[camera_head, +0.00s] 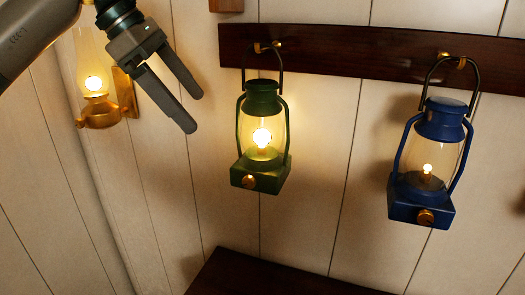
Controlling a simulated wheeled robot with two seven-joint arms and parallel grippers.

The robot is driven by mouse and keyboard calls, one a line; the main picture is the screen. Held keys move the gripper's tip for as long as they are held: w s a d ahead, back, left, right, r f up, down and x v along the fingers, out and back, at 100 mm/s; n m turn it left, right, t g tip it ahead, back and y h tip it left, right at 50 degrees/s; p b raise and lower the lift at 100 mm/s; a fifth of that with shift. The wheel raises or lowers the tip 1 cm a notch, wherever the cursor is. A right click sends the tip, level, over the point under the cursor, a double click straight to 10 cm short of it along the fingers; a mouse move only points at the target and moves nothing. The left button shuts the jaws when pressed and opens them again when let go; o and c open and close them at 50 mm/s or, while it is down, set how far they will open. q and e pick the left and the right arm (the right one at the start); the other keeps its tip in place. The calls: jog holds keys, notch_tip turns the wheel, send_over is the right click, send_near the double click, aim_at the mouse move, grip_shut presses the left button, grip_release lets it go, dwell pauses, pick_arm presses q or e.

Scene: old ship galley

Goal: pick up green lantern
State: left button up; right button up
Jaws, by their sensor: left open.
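The green lantern (262,172) hangs by its wire handle from a brass hook on a dark wooden rail. It is lit and hangs upright, with a brass knob low on its front. My left gripper (192,113) is at the upper left of the lantern, with its fingers pointing down and to the right. It is open and empty, and in the picture a gap lies between its fingers and the lantern. My right gripper is not in view.
A lit blue lantern (428,170) hangs from the same rail (330,55) to the right. A brass wall lamp (97,110) is at the left, partly behind my left arm. A dark wooden surface (270,280) is below. Pale plank walls stand behind.

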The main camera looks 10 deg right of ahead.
aim_at(246, 96)
pick_arm(q)
jog(key=d+p, duration=0.1)
jog(key=d, duration=0.1)
jog(key=d+p, duration=0.1)
jog(key=d, duration=0.2)
jog(key=d+p, duration=0.1)
jog(key=d, duration=0.2)
jog(key=shift+w+d+r+p, duration=0.1)
jog(key=shift+w+d+p, duration=0.15)
jog(key=shift+w+p, duration=0.1)
jog(key=shift+d, duration=0.3)
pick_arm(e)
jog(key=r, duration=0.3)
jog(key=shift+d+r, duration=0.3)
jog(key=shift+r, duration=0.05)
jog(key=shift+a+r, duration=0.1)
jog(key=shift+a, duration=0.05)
